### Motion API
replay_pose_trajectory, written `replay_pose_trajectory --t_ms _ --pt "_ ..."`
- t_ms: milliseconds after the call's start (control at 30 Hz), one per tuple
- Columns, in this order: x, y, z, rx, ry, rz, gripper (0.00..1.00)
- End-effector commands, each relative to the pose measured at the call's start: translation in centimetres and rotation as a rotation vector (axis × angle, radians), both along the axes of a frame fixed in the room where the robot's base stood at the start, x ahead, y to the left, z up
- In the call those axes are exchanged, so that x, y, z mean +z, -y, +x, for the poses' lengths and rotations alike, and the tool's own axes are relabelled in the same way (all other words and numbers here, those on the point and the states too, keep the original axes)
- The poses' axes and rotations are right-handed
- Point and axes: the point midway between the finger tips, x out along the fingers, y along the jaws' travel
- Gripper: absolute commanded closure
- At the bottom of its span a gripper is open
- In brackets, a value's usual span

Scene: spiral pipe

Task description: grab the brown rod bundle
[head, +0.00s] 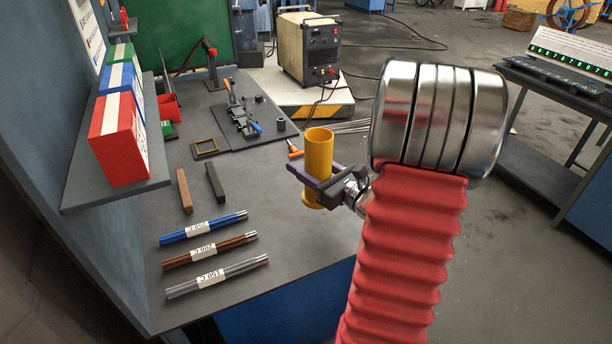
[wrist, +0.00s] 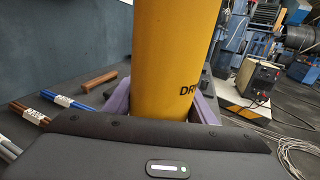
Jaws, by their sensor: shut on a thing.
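The brown rod bundle (head: 210,250) lies on the grey workbench, with a white label around its middle, between a blue rod bundle (head: 203,228) and a grey rod bundle (head: 217,277). Part of the brown bundle shows at the left edge of the wrist view (wrist: 30,114). My gripper (head: 318,187) is shut on an upright yellow cylinder (head: 319,155), to the right of the bundles. In the wrist view the cylinder (wrist: 172,60) stands between the purple fingers and hides much of the bench.
A brown bar (head: 184,191) and a dark bar (head: 215,183) lie behind the bundles. A shelf with red, blue and green binders (head: 118,140) overhangs the left side. Tools (head: 243,120) lie on a mat at the back. The bench front right of the bundles is clear.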

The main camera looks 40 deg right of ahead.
Motion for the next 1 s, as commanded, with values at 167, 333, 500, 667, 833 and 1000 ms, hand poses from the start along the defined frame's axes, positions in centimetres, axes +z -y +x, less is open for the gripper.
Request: replay_pose_trajectory --t_ms 167,333,500,667,833,1000 --pt "1.05 0.00 0.00 0.000 0.001 -0.002 0.84" --pt "1.17 -0.01 0.01 0.000 0.001 0.000 0.84" --pt "1.15 -0.01 0.01 0.000 0.001 0.000 0.84" --pt "1.14 -0.01 0.01 0.000 0.001 0.000 0.84" --pt "1.14 -0.01 0.01 0.000 0.001 -0.001 0.84" --pt "1.13 -0.29 0.20 0.006 0.001 0.000 0.84"
